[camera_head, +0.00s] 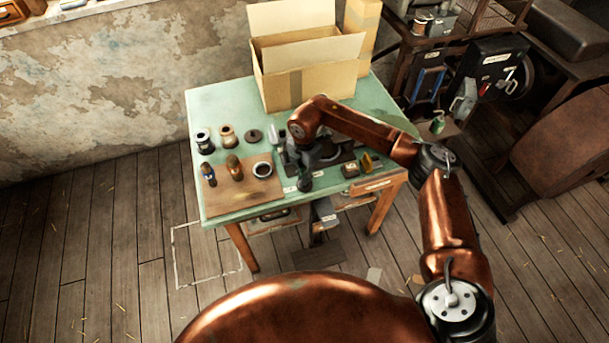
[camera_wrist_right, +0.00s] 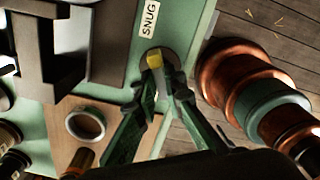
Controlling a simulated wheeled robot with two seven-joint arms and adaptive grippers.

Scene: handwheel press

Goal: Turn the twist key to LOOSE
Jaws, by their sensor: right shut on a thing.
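In the right wrist view, the twist key (camera_wrist_right: 154,60) shows as a small yellow tip on a round grey mount near the table's edge. My right gripper (camera_wrist_right: 167,84) has its green fingers around it and is shut on it. A white label reading SNUG (camera_wrist_right: 150,18) lies beside the key. I cannot make out the LOOSE mark. In the head view, my right gripper (camera_head: 304,182) points down at the front edge of the green table (camera_head: 228,107); the key is hidden there. My left gripper is not in view.
The dark press (camera_wrist_right: 55,50) stands close to the gripper. An open cardboard box (camera_head: 307,70) stands at the back. Small blocks (camera_head: 350,169) lie right of the gripper.

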